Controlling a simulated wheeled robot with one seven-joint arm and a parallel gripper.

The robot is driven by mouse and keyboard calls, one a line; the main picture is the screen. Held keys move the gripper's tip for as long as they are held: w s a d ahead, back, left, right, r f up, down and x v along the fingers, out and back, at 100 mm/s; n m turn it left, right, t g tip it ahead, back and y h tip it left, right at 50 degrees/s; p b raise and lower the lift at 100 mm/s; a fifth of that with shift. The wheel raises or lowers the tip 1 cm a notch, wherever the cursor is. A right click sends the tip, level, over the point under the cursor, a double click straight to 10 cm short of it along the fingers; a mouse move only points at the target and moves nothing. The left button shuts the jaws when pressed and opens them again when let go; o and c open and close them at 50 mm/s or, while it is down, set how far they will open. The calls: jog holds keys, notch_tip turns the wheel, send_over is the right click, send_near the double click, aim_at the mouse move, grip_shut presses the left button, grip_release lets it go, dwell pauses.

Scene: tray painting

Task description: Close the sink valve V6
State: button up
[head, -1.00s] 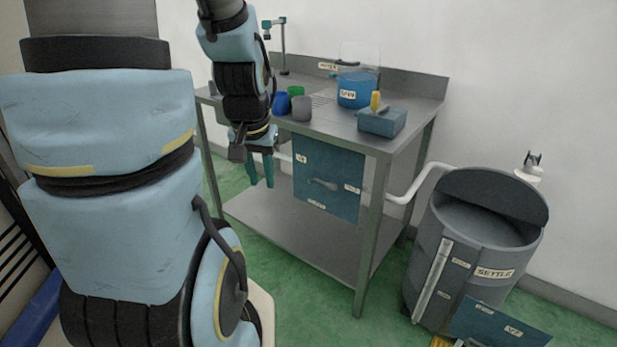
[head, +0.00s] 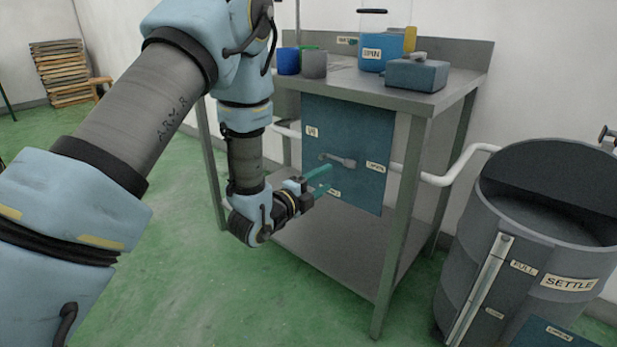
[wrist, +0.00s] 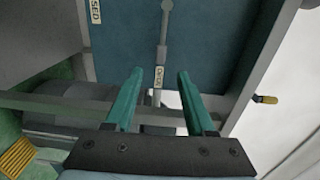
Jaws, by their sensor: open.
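The blue valve panel (head: 352,125) with a V6 label hangs under the steel sink table. Its small grey lever (head: 338,160) lies nearly level, with its free end toward the OPEN label (head: 376,167) at the right. Another label (head: 333,192) sits below the lever. In the wrist view the lever (wrist: 163,35) points at the OPEN label (wrist: 159,76), and a label ending in SED (wrist: 96,12) is at upper left. My gripper (head: 322,181) is open and empty, its green fingers (wrist: 157,80) pointing at the panel, apart from the lever.
The table's front leg (head: 397,220) stands right of the panel, and a white pipe (head: 440,180) runs behind it to the grey SETTLE drum (head: 530,230). Cups (head: 313,64) and a blue box (head: 417,74) stand on the tabletop.

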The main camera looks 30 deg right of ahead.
aim_at(348, 165)
jog(key=x, duration=1)
jog(key=shift+d, duration=0.4)
grip_shut()
dwell(1.0)
